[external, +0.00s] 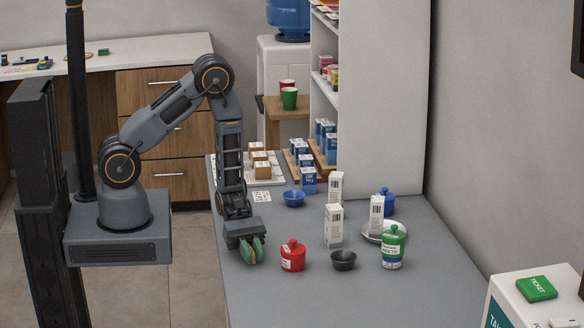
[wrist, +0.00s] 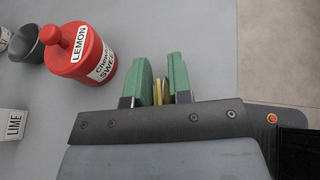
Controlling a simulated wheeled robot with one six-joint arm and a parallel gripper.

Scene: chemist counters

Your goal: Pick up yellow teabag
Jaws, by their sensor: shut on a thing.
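My gripper (external: 251,252) is low over the left edge of the grey counter, pointing down, left of the red jar. Its two green fingers are close together with a thin yellow teabag (external: 251,249) between them. In the wrist view the gripper (wrist: 161,85) shows the yellow teabag (wrist: 158,92) as a narrow strip held between the fingers. Most of the teabag is hidden by the fingers. I cannot tell whether it touches the counter.
A red lidded jar (external: 292,256) marked LEMON stands just right of my gripper. A black bowl (external: 343,260), a green jar (external: 392,248), white cartons (external: 334,226) and a blue bowl (external: 293,198) are on the counter (external: 300,300). The front of the counter is clear.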

